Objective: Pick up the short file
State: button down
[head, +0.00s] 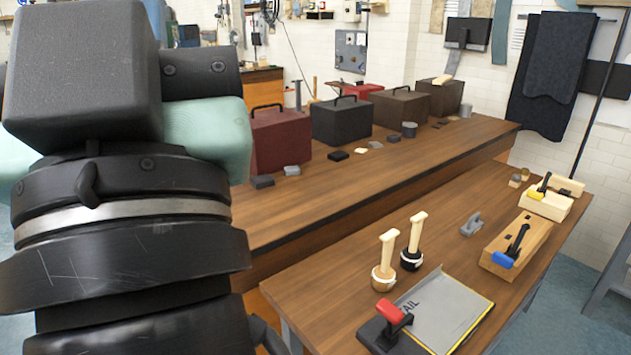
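I cannot tell for certain which thing is the short file. A blue-handled tool with a dark shaft (504,259) lies on a wooden block (522,235) at the right of the near table. A smaller yellow-handled tool with a dark shaft (537,193) lies on a pale block (555,207) farther back. A red-handled tool (392,313) sits on a dark base at the front, beside a grey sheet (440,305). Large dark links of my own arm fill the left side. My gripper does not show.
Two pale-handled upright tools (388,255) (415,240) stand on the near table (330,285), with a grey tool (471,225) behind them. A longer bench (400,160) behind carries red, black and brown boxes. The near table's left part is bare.

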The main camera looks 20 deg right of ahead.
aim_at(475, 223)
jog(key=i+l, duration=0.1)
jog(key=l, duration=0.4)
jog(key=i+l+z, duration=0.1)
jog(key=l, duration=0.4)
jog(key=i+l+z, duration=0.15)
jog(key=i+l, duration=0.2)
jog(key=l, duration=0.25)
jog(key=i+l+z, duration=0.1)
jog(key=i+l, duration=0.3)
jog(key=l, duration=0.2)
jog(key=i+l+z, duration=0.15)
jog(key=i+l, duration=0.25)
jog(key=i+j+z, duration=0.1)
jog(key=i, duration=0.65)
